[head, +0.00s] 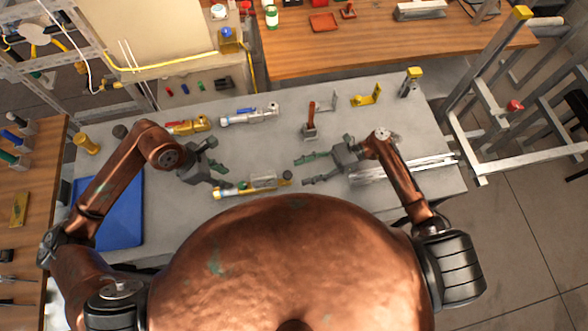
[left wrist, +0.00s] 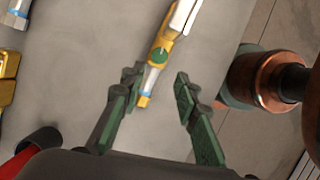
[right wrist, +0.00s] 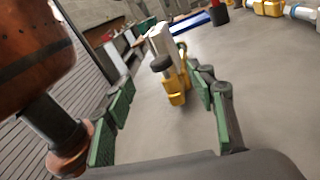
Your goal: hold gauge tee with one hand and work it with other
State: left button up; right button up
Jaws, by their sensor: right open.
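The gauge tee appears to be the yellow and pale fitting (head: 262,182) lying on the grey table between my grippers, close to my body. Its yellow end, with a green dot and a blue band, shows in the left wrist view (left wrist: 158,58). Its dark round knob and pale block show in the right wrist view (right wrist: 161,63). My left gripper (head: 223,174) is open, its fingers beside the yellow end. My right gripper (head: 302,171) is open and empty, facing the knob end from the right. My body may hide part of the near side.
Yellow and silver fittings (head: 249,115) lie farther back on the table. A red-handled tool (head: 310,121) and a yellow bracket (head: 367,95) stand at the back. A blue mat (head: 120,215) is at left, metal bars (head: 405,167) at right. The table's middle is fairly clear.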

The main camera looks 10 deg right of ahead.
aim_at(272, 178)
jog(key=a, duration=0.1)
jog(key=a+n, duration=0.1)
jog(key=a+n+g, duration=0.1)
jog(key=a, duration=0.1)
jog(key=shift+w+a, duration=0.1)
jog(key=shift+w, duration=0.25)
jog(key=shift+s+a, duration=0.25)
jog(key=shift+a, duration=1)
jog(key=shift+s+a, duration=0.2)
jog(key=shift+a, duration=1)
jog(key=shift+s+a, duration=0.25)
jog(key=shift+a, duration=1)
jog(key=shift+c, duration=0.5)
grip_shut()
